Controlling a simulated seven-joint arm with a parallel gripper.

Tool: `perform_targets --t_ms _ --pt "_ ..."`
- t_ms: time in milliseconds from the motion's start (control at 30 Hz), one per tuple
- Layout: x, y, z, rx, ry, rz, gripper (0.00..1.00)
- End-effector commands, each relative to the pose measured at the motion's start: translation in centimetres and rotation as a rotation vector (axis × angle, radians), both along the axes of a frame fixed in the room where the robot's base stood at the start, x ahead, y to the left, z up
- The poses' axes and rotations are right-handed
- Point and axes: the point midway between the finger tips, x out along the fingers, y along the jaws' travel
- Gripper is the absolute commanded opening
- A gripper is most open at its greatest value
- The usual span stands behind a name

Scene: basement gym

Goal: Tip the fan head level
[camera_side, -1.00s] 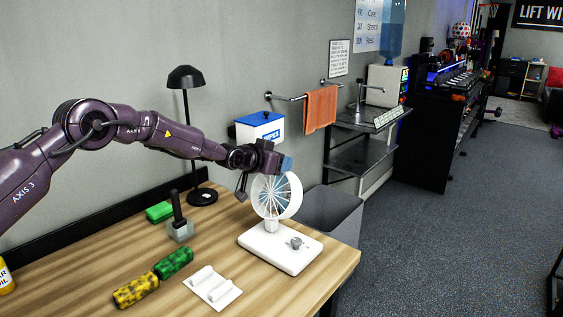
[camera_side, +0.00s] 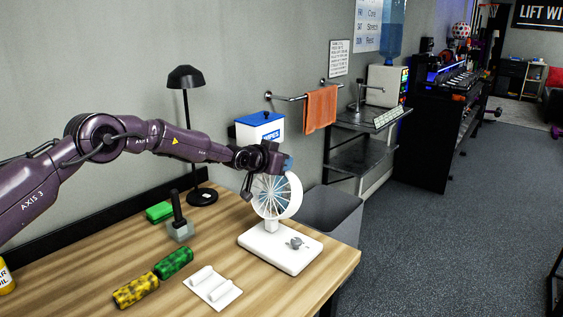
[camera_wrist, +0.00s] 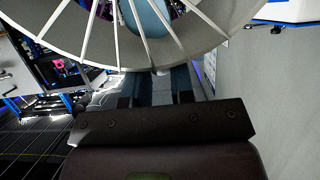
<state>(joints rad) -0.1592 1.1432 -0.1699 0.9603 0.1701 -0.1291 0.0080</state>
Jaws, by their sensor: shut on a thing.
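The white fan head (camera_side: 277,196), a round ring with thin spokes, stands on a white base (camera_side: 280,247) near the table's right end. Its face looks roughly upright in the side view, but its exact tilt is hard to judge. My gripper (camera_side: 268,172) is at the upper left of the ring and shut on its rim. The wrist view shows the rim and spokes of the fan head (camera_wrist: 120,50) right at the gripper's fingers (camera_wrist: 160,88). The contact point itself is partly hidden. A grey knob (camera_side: 296,243) sits on the base.
On the table (camera_side: 215,245) are a black lamp (camera_side: 187,78), a green block (camera_side: 159,212), a grey block with a dark handle (camera_side: 179,228), green and yellow rolls (camera_side: 136,289) and a white holder (camera_side: 212,288). A grey bin (camera_side: 335,213) stands past the table's right edge.

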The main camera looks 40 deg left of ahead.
Motion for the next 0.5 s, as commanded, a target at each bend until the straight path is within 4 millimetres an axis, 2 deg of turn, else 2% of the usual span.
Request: perform_targets --t_ms 233,500 --pt "-0.9 0.0 0.2 0.000 -0.052 0.000 0.00" --pt "-3.3 0.0 0.5 -0.001 -0.204 0.000 0.00"
